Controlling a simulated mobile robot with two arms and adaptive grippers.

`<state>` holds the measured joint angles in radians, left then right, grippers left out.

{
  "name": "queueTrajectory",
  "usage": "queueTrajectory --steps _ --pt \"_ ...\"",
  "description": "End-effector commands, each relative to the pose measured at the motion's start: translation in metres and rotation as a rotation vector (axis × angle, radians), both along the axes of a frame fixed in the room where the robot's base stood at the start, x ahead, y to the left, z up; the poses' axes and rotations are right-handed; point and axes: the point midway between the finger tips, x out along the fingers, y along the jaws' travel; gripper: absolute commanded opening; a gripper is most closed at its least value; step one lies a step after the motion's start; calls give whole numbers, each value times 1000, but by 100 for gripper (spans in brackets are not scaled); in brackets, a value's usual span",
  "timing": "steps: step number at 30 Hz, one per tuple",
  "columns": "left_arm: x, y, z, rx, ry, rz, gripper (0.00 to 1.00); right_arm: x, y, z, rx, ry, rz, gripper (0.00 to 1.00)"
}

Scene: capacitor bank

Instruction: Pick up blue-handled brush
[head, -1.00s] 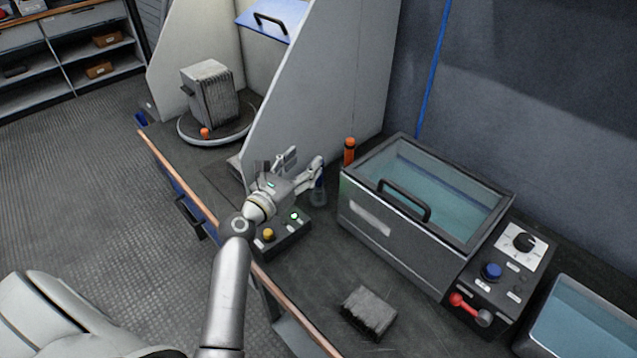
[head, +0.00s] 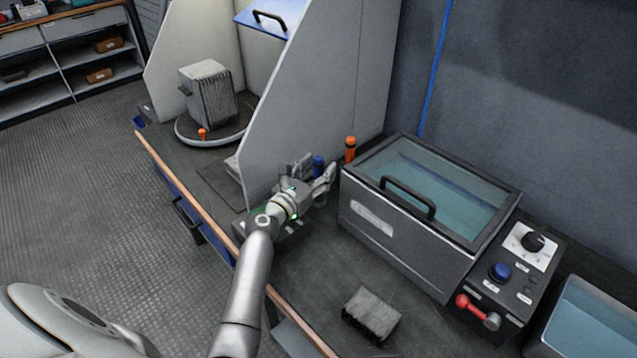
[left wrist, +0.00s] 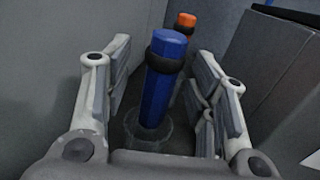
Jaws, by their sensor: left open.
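The blue-handled brush (left wrist: 160,85) stands upright in the left wrist view, its lower end in a round clear holder (left wrist: 148,132). Its blue top also shows in the head view (head: 318,165), just beyond my left gripper (head: 314,172). My left gripper is open, with one finger on each side of the blue handle in the left wrist view (left wrist: 163,90). The brush's lower end is mostly hidden. My right gripper is not in view.
An orange-handled item (head: 350,149) stands just behind the brush. A lidded tank (head: 370,218) is close on the right, and a white partition (head: 318,90) on the left. A grey finned block (head: 371,316) lies on the bench in front.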

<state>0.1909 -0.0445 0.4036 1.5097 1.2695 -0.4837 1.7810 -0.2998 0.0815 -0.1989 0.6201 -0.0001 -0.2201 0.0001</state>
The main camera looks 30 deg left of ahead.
Motion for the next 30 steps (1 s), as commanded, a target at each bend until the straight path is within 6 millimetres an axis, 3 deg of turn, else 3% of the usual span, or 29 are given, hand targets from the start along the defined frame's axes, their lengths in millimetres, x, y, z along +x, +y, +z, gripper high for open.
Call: queueTrajectory --steps 9,21,30 --pt "5 0 0 1 1 0 51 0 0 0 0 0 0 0" --pt "5 0 0 1 0 0 1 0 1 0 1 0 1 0" --pt "5 0 11 2 -2 0 1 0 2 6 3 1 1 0"
